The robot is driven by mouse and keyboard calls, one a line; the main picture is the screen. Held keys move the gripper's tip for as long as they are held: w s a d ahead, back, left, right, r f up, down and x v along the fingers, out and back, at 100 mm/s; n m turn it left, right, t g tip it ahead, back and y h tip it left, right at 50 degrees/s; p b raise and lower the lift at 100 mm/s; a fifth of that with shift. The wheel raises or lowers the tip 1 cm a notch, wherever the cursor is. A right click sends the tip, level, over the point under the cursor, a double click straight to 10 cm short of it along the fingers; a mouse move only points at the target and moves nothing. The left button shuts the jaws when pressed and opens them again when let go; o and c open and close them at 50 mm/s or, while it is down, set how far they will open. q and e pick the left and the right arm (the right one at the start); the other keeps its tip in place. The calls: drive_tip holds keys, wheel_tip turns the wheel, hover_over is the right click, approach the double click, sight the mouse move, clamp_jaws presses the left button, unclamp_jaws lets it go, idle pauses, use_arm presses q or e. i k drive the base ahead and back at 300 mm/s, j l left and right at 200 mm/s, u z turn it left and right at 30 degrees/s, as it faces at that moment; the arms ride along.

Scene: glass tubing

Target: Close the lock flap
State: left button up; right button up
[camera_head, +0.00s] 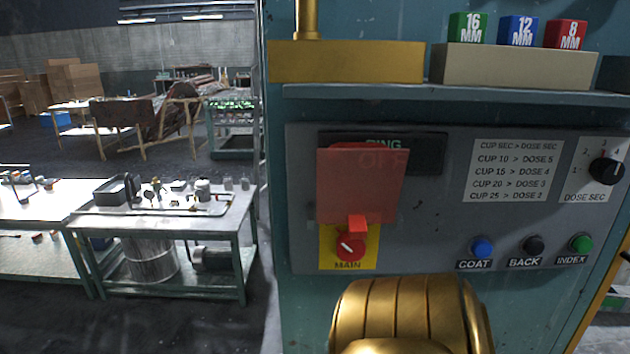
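The lock flap (361,188) is a translucent red panel on the front of the teal machine. It stands raised above the red MAIN knob (349,247), in front of part of a dark display. A small solid red block (357,226) sits at its lower edge, just above the knob. The knob is uncovered on its yellow plate (330,262), with a pale pointer mark slanting across it. Neither of my gripper's fingers shows in the head view.
A gold ribbed rounded part (410,310) fills the bottom centre below the panel; I cannot tell whether it is mine. COAT (482,248), BACK (533,245) and INDEX (580,243) buttons and a dose dial (606,171) lie right. A shelf (450,94) juts out above.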

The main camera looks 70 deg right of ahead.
sight(356, 181)
drive_tip(key=i+z, duration=0.25)
drive_tip(key=z, duration=0.15)
drive_tip(key=i+z, duration=0.2)
drive_tip(key=z, duration=0.2)
drive_tip(key=i+j+z, duration=0.15)
drive_tip(key=z, duration=0.2)
drive_tip(key=i+z, duration=0.15)
drive_tip(key=z, duration=0.3)
drive_tip(key=i+j+z, duration=0.1)
drive_tip(key=z, duration=0.35)
drive_tip(key=i+j+z, duration=0.1)
drive_tip(key=z, duration=0.4)
drive_tip(key=i+j+z, duration=0.15)
drive_tip(key=z, duration=0.3)
drive_tip(key=j+z, duration=0.2)
drive_tip(key=z, duration=0.25)
drive_tip(key=i+j+z, duration=0.1)
drive_tip(key=z, duration=0.35)
drive_tip(key=j, duration=0.1)
